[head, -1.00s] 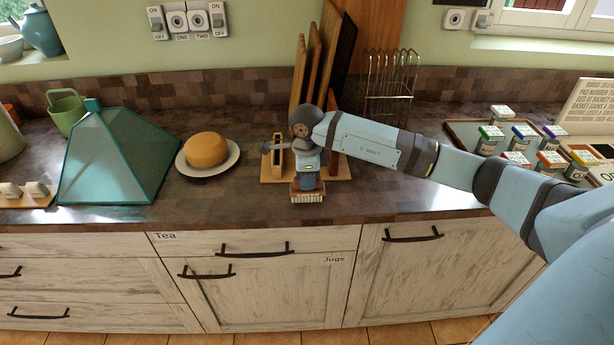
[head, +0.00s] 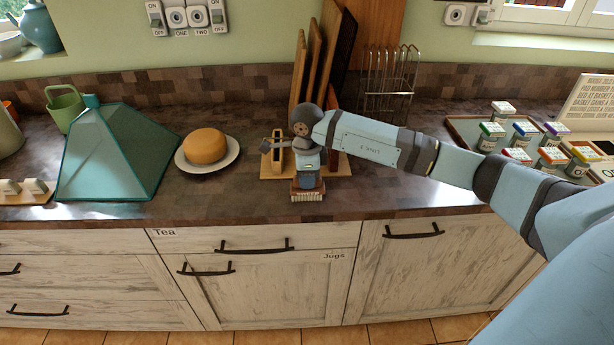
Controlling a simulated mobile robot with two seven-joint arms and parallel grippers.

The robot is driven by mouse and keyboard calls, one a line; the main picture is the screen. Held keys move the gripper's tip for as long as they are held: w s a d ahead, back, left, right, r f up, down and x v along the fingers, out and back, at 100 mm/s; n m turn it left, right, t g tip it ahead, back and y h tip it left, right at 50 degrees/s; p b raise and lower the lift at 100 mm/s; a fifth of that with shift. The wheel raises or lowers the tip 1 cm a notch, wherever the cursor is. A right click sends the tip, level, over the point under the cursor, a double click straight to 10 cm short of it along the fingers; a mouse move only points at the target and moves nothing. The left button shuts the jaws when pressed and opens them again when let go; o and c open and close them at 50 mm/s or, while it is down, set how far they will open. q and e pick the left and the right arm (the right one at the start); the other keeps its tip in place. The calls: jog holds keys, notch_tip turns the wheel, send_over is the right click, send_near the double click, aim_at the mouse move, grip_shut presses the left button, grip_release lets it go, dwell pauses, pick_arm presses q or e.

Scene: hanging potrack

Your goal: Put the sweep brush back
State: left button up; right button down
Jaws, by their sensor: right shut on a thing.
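The sweep brush (head: 308,196) shows as a brown block with pale bristles at the counter's front edge, below my right gripper (head: 308,181). My right gripper is shut on the brush, and its fingers are mostly hidden by the wrist. The brush is in front of a wooden rack (head: 338,168) on the counter. Whether the brush touches the counter is hard to tell. My left gripper is not in view.
Cutting boards (head: 311,62) stand upright behind my wrist, with a wire rack (head: 388,80) to their right. A cake on a plate (head: 233,155) and a green glass cover (head: 112,160) are at left. Spice jars (head: 522,136) stand on the right.

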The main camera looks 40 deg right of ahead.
jog(key=shift+f, duration=0.15)
jog(key=c, duration=0.8)
grip_release()
jog(key=shift+c, duration=0.2)
